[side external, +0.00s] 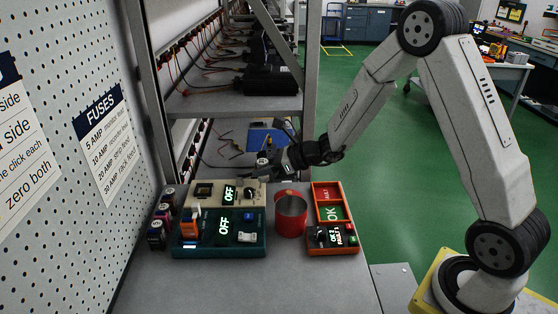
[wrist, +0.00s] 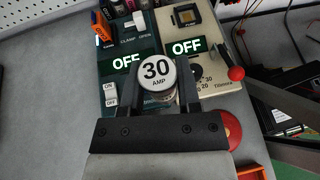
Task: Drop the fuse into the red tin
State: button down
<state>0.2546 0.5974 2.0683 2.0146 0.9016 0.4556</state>
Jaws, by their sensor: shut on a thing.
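The fuse (wrist: 157,72) has a round white cap marked 30 AMP. My gripper (wrist: 162,88) is shut on it, with one finger on either side. In the side view my gripper (side external: 271,168) is beyond the beige unit, and the fuse is small and hard to make out there. The red tin (side external: 291,216) stands open-topped on the bench, between the teal unit and the red-and-orange panel. My gripper is behind it and to its left in the side view. In the wrist view a red round part, likely the tin (wrist: 230,131), shows partly behind the gripper's right side.
The teal unit (side external: 218,249) and the beige unit (side external: 212,187) both show OFF. The red-and-orange panel (side external: 332,237) shows OK. Several dark cylinders (side external: 157,236) stand at the left by the pegboard (side external: 60,120). A metal rack (side external: 230,106) rises behind. The front bench is clear.

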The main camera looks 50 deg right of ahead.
jog(key=s+d+f, duration=0.2)
jog(key=s+d, duration=0.2)
jog(key=s, duration=0.3)
jog(key=shift+d, duration=0.35)
jog(key=shift+s+f, duration=0.1)
jog(key=shift+f, duration=0.1)
jog(key=shift+f, duration=2.9)
jog(key=shift+c, duration=1.2)
grip_release()
jog(key=shift+d, duration=0.1)
